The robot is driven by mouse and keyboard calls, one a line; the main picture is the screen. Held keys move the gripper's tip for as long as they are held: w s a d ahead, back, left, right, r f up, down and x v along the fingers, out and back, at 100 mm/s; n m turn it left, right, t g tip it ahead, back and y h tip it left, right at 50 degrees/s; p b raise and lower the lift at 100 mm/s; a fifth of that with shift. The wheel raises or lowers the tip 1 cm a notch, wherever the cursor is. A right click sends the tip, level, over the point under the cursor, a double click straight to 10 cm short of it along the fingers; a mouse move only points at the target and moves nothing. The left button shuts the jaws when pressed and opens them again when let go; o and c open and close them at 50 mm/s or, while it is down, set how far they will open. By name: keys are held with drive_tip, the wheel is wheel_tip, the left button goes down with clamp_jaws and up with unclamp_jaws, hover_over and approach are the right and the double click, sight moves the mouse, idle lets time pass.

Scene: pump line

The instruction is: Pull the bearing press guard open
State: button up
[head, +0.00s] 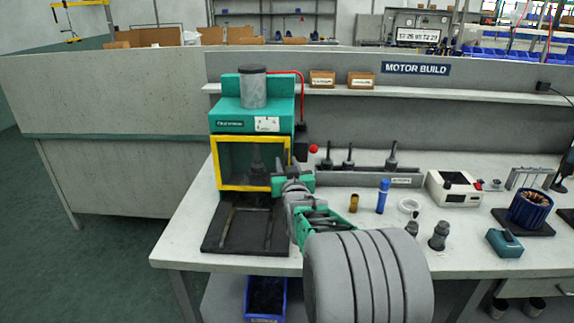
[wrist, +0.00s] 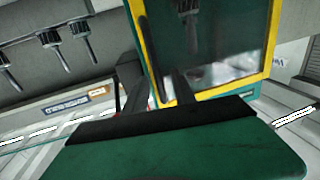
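The bearing press (head: 254,125) is a green machine at the left end of the bench, with a grey cylinder on top. Its guard (head: 218,164) is a yellow-framed clear panel across the front and looks closed. The guard also shows in the wrist view (wrist: 270,35), tilted, with a dark upright handle bar (wrist: 148,55) along its left side. My gripper (head: 289,184) is at the guard's right edge in the head view. In the wrist view its two dark fingers (wrist: 155,80) stand apart, with the bar between them, nearer the left finger. Contact is unclear.
A dark base plate (head: 222,238) extends in front of the press. Right of my arm are a grey tool rack (head: 365,179), a blue bottle (head: 383,196), a brass cylinder (head: 354,203) and a white box (head: 454,188). Open floor (head: 95,265) lies left of the bench.

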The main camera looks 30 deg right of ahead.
drive_tip(key=shift+c, duration=0.4)
clamp_jaws()
idle(0.9)
